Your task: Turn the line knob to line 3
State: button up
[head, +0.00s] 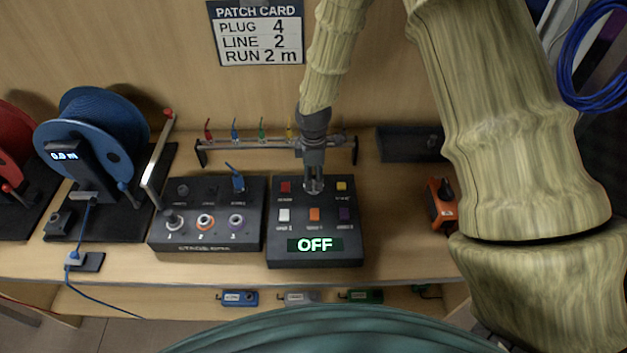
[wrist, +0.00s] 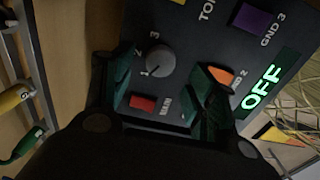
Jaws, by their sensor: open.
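The line knob (wrist: 160,58) is a round grey dial on the dark control box (head: 315,256), with the numbers 1, 2 and 3 printed around it. In the head view my gripper (head: 314,188) is above the upper middle of the box and hides the knob. The box's display (head: 315,245) reads OFF.
A red button (wrist: 143,102) is close to the knob, with orange and purple buttons across the box. A second dark box (head: 207,244) with jacks stands at left. A rail with coloured plugs (head: 225,148) runs behind. The patch card (head: 258,32) reads plug 4, line 2, run 2 m.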

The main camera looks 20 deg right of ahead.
aim_at(314, 185)
jog(key=shift+f+p, duration=0.55)
jog(key=shift+f, duration=1.4)
jog(key=c, duration=1)
